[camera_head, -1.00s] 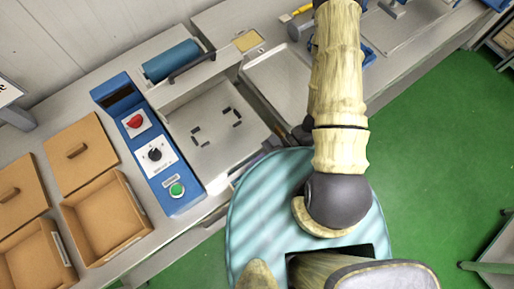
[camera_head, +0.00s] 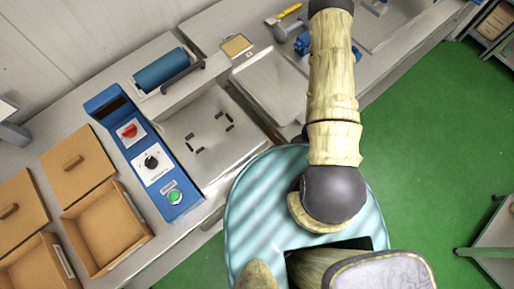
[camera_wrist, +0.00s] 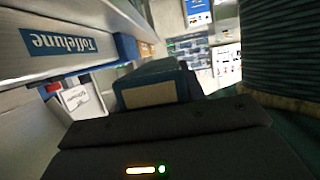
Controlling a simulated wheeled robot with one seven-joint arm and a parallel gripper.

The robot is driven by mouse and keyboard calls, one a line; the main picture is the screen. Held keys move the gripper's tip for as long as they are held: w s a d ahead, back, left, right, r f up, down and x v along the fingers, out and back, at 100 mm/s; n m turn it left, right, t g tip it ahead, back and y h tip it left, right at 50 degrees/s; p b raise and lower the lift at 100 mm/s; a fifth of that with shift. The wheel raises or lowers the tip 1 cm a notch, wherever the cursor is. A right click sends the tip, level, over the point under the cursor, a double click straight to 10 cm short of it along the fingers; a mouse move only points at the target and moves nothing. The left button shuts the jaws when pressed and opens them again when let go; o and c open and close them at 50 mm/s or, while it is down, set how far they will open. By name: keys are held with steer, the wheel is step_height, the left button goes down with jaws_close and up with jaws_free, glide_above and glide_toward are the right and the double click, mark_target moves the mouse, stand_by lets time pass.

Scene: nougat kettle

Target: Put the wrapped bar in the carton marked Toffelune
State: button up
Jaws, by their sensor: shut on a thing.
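In the head view only my arm shows; my gripper is hidden there. In the wrist view my gripper's dark body fills the bottom, and its jaws (camera_wrist: 157,88) hold a dark teal block with a tan end, which I take to be the wrapped bar (camera_wrist: 152,95); its far part is unclear. A blue label reading "Toffelune" (camera_wrist: 58,42) shows upside down on a pale, close surface at the left; I cannot tell what it belongs to. In the head view an open tan carton (camera_head: 108,240) and another carton (camera_head: 35,265) stand at lower left, their end labels unreadable.
Tan lids (camera_head: 77,167) lie behind the cartons. A blue control panel (camera_head: 143,150) with red and black knobs and a green button stands right of them, beside a metal plate (camera_head: 205,130). A steel tray (camera_head: 272,85) lies farther right.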

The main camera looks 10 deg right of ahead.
steer(key=shift+s+d, duration=0.15)
steer(key=shift+s, duration=0.1)
steer(key=s+d+p, duration=0.3)
steer(key=s+d, duration=0.1)
steer(key=s, duration=0.3)
steer(key=shift+s+d, duration=0.35)
steer(key=shift+d, duration=0.05)
stand_by(0.5)
steer(key=shift+s, duration=0.1)
